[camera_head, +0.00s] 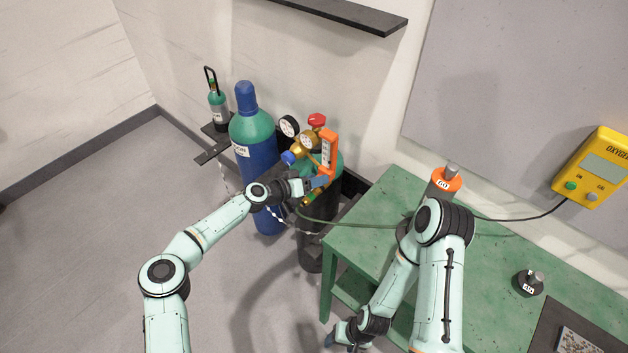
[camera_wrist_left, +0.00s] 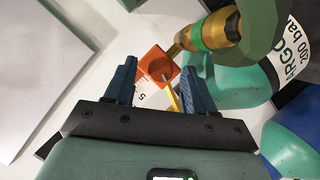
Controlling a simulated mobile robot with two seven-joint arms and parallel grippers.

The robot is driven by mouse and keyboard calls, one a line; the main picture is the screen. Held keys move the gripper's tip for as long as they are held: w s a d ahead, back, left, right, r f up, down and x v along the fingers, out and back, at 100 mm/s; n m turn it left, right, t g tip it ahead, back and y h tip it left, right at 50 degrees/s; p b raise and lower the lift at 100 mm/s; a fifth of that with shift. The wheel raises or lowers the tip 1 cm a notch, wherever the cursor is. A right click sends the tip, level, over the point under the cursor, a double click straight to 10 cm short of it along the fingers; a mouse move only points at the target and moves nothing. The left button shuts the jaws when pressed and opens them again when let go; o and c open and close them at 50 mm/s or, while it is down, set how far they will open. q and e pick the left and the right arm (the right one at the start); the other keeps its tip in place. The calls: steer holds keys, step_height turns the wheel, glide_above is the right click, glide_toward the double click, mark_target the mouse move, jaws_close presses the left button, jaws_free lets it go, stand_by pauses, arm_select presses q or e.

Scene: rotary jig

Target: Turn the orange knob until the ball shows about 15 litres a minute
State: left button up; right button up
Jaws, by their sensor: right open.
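The flowmeter (camera_head: 328,152) is an upright orange body with a white scale, on the brass regulator (camera_head: 308,143) of a green-topped cylinder. The ball and its reading are too small to make out. My left gripper (camera_head: 321,182) is at the flowmeter's lower end. In the left wrist view, the spread blue fingers of my left gripper (camera_wrist_left: 158,76) stand either side of an orange block with a round face, which looks like the orange knob (camera_wrist_left: 160,70). Narrow gaps show beside it. My right gripper (camera_head: 334,341) is open, low beside the green table, and far from the flowmeter.
A blue cylinder (camera_head: 255,165) with a green shoulder stands left of the flowmeter's cylinder. A small cylinder (camera_head: 217,107) sits behind. The green table (camera_head: 375,215) holds an orange-topped weight (camera_head: 446,181). A yellow oxygen meter (camera_head: 597,170) hangs on the wall. A hose crosses the table.

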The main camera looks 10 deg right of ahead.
arm_select(q)
steer(key=b+v, duration=0.4)
steer(key=v, duration=0.9)
steer(key=shift+s, duration=0.2)
arm_select(e)
steer(key=s+f, duration=0.6)
steer(key=shift+g, duration=0.4)
arm_select(q)
steer(key=shift+a+r, duration=0.1)
steer(key=shift+a, duration=0.05)
arm_select(e)
steer(key=shift+w, duration=0.1)
